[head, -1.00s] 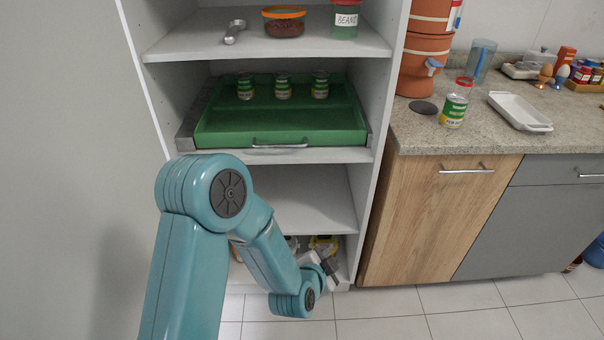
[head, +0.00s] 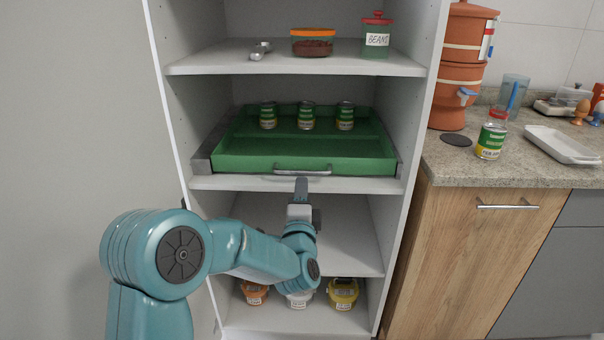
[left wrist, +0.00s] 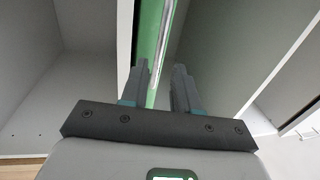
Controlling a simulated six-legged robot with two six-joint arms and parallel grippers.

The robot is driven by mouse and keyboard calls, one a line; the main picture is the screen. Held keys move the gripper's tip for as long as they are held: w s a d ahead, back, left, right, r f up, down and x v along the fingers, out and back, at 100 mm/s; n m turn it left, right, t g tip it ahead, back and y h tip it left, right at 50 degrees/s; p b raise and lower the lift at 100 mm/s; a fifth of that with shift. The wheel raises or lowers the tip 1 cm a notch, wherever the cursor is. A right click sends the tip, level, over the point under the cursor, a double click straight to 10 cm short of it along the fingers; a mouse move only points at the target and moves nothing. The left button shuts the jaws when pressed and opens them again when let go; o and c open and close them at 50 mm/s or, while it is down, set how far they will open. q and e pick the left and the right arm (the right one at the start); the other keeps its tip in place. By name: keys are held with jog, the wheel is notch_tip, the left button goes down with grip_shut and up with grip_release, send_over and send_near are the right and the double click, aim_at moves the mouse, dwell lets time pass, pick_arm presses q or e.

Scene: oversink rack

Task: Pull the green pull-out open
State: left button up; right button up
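The green pull-out (head: 250,163) sits in the middle shelf bay in the head view, with its front near the shelf edge. It shows as a green strip in the left wrist view (left wrist: 150,28). Its silver handle (head: 303,172) runs across the front. My left gripper (head: 301,182) is raised at the handle, with its tip just below it in the picture. In the left wrist view its two fingers (left wrist: 160,88) are apart, and the handle bar (left wrist: 162,50) lines up with the gap. I cannot tell whether the bar is between the fingertips. My right gripper is not in view.
Several cans (head: 306,117) stand in the pull-out. The shelf above holds a spoon, an orange-lidded container (head: 312,43) and a beans jar (head: 377,38). Small tubs (head: 343,293) stand at the bottom. A counter (head: 470,165) with a can (head: 491,141) is at right.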

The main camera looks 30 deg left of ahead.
aim_at(303, 172)
pick_arm(q)
jog(key=x, duration=0.7)
jog(key=shift+w+a, duration=0.1)
jog(key=shift+a, duration=0.05)
grip_shut()
